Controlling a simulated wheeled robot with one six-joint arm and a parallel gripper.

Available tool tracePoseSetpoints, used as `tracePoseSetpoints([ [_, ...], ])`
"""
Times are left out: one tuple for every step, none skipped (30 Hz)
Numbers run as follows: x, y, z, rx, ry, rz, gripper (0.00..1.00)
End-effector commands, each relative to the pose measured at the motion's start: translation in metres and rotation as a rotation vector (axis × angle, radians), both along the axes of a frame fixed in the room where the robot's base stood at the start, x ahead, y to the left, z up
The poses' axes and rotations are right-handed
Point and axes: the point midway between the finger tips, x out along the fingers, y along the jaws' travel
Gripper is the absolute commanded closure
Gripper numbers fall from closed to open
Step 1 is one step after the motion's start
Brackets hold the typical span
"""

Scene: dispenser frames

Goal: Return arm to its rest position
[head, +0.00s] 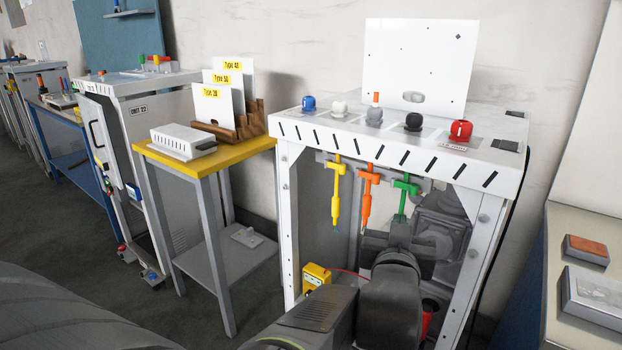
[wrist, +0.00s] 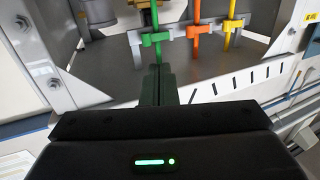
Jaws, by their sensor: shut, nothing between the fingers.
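My gripper (wrist: 158,80) shows in the wrist view with its two dark fingers together and nothing between them. In the head view my arm (head: 392,290) reaches up from the bottom to the open front of the white dispenser frame (head: 290,225). The green tool (head: 402,198) hangs beside the orange tool (head: 367,195) and the yellow tool (head: 337,195), under the frame's top.
Several coloured knobs, including a red one (head: 460,131), stand on the frame's top. A yellow box (head: 316,277) with a red wire is low inside. A yellow-topped table (head: 160,155) stands left, and a bench (head: 562,335) right. Grey floor is open at the left.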

Motion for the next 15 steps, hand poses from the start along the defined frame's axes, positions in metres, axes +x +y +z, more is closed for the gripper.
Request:
tracePoseSetpoints([
  [0.000, 0.000, 0.000, 0.000, 0.000, 0.000, 1.00],
  [0.000, 0.000, 0.000, 0.000, 0.000, 0.000, 1.00],
  [0.000, 0.000, 0.000, 0.000, 0.000, 0.000, 1.00],
  [0.000, 0.000, 0.000, 0.000, 0.000, 0.000, 1.00],
  [0.000, 0.000, 0.000, 0.000, 0.000, 0.000, 1.00],
  [0.000, 0.000, 0.000, 0.000, 0.000, 0.000, 1.00],
  [0.000, 0.000, 0.000, 0.000, 0.000, 0.000, 1.00],
  [0.001, 0.000, 0.000, 0.000, 0.000, 0.000, 1.00],
  [0.002, 0.000, 0.000, 0.001, 0.000, 0.001, 1.00],
  [0.003, 0.000, 0.000, 0.000, 0.000, 0.001, 1.00],
  [0.005, 0.001, 0.000, -0.001, -0.001, 0.002, 1.00],
  [0.007, 0.001, 0.001, 0.000, -0.001, 0.003, 1.00],
  [0.010, 0.001, 0.001, 0.001, -0.001, 0.002, 1.00],
  [0.013, 0.001, 0.001, 0.000, -0.001, 0.003, 1.00],
  [0.017, 0.002, 0.001, 0.001, -0.001, 0.004, 1.00],
])
